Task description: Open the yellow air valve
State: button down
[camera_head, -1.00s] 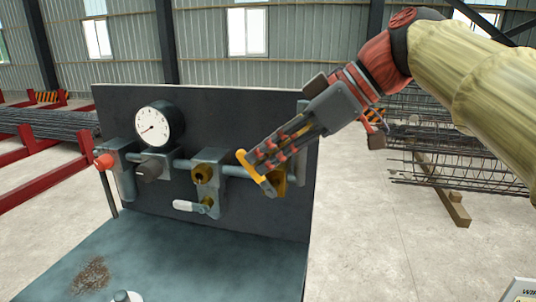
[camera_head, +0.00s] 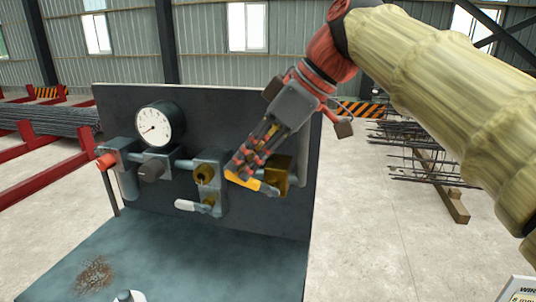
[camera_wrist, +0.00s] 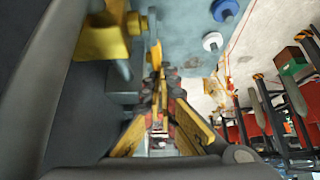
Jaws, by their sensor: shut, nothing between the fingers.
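The yellow air valve shows as a yellow body (camera_head: 279,174) on the right of the dark panel, with an orange-yellow lever (camera_head: 243,181) reaching left from it and tilted slightly up at its left end. My gripper (camera_head: 240,168) is shut and empty. Its fingertips are at the lever's upper side, overlapping it in the head view; I cannot tell whether they touch. In the wrist view the fingers (camera_wrist: 157,80) come together near the centre, and the yellow valve body (camera_wrist: 98,38) is at the upper left. My fingers hide part of the lever.
A round gauge (camera_head: 154,127), a red-orange knob (camera_head: 106,161), a brass fitting (camera_head: 204,173) and a white-handled lever (camera_head: 193,206) are on the pipework to the left. The panel (camera_head: 230,110) stands behind. A bench top (camera_head: 200,265) lies below, mostly clear.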

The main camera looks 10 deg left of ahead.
jog(key=shift+b+x, duration=0.55)
jog(key=shift+x, duration=0.3)
jog(key=shift+s+d, duration=0.1)
jog(key=shift+d, duration=0.05)
dwell(0.3)
